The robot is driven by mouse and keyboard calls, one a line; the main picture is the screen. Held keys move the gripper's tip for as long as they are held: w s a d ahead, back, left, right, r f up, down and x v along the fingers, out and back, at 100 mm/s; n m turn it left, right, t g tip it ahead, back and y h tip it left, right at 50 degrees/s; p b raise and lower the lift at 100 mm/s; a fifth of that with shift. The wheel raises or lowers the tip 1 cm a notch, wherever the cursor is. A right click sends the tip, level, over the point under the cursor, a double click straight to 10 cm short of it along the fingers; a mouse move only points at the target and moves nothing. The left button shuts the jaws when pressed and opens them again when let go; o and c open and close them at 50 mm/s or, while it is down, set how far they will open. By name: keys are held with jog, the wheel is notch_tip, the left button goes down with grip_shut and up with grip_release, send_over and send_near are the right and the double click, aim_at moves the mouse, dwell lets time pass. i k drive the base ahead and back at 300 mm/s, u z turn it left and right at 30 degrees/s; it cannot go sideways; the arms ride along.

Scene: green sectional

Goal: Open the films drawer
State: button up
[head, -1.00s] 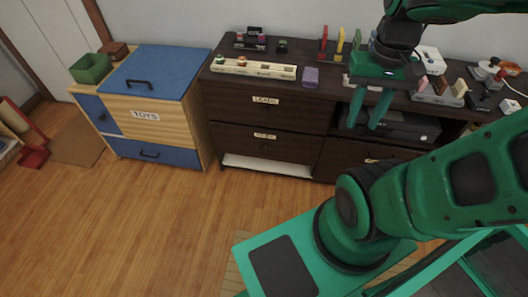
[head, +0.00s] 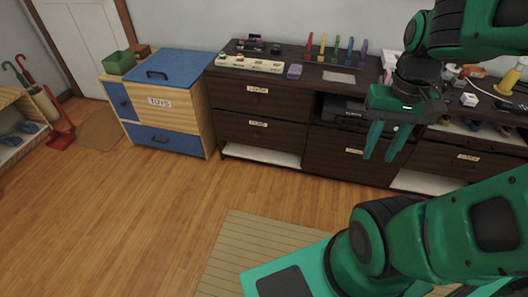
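A long dark brown cabinet (head: 212,85) stands along the wall, with several drawers carrying small pale labels. The upper left drawer (head: 285,103) and the lower left drawer (head: 285,138) are shut. A middle lower drawer (head: 325,150) and one at the far right (head: 440,150) also look shut. The labels are too small to read surely, so I cannot tell which drawer is films. My gripper (head: 380,158) is open and empty, fingers pointing down, in front of the cabinet's middle section. It hides part of the cabinet front behind it.
A wooden toys chest (head: 185,125) with a blue lid stands left of the cabinet. A dark device (head: 343,112) sits in the open middle shelf. Colored upright items (head: 336,48) stand on the cabinet top.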

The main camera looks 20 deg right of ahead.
aim_at(276, 134)
jog(key=k, duration=0.25)
jog(key=z, duration=0.55)
jog(key=i, duration=1.5)
jog(key=u, duration=0.05)
